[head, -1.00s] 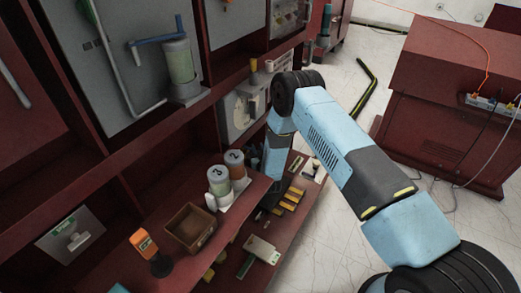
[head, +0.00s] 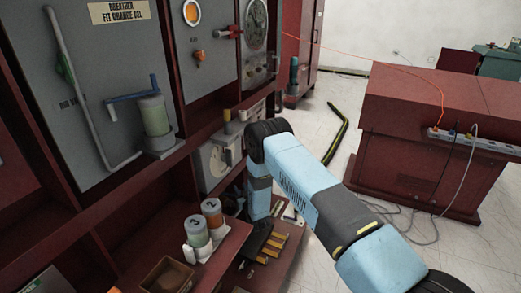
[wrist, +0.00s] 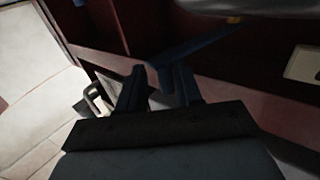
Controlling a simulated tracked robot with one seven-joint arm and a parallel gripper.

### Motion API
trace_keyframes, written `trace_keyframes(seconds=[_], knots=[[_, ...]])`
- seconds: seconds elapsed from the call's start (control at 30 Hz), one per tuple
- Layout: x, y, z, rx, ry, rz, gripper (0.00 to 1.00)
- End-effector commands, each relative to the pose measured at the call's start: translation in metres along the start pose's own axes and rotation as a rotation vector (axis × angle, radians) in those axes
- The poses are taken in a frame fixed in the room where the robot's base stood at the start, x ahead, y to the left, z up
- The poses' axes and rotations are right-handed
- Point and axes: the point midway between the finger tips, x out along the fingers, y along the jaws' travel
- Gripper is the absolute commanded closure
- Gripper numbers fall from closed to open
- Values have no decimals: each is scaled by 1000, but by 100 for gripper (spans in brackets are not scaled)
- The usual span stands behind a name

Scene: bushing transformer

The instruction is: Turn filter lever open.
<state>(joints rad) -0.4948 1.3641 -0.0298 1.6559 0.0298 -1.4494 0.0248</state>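A red lever (head: 229,33) sticks out of the panel further right. I cannot tell which part is the filter lever. My gripper is low behind my forearm in the head view, its fingers unclear. In the wrist view my gripper (wrist: 160,85) has two dark fingers apart with nothing between them. A blue bar (wrist: 205,44) shows beyond the fingers.
Two numbered jars (head: 203,221) and a brown box (head: 167,275) stand on the shelf below the panel. Several yellow pieces (head: 272,245) lie on the lower shelf. A red cabinet (head: 440,140) stands at right. Tiled floor between is mostly clear, with a black-yellow strip (head: 341,130).

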Motion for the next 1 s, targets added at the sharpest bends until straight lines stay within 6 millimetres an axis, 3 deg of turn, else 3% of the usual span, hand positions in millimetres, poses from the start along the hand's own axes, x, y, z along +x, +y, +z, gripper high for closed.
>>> trace_keyframes(seconds=[0.87,1.0], knots=[[-136,0,1,1,-5,5,67],[-127,6,-16,1,-16,13,67]])
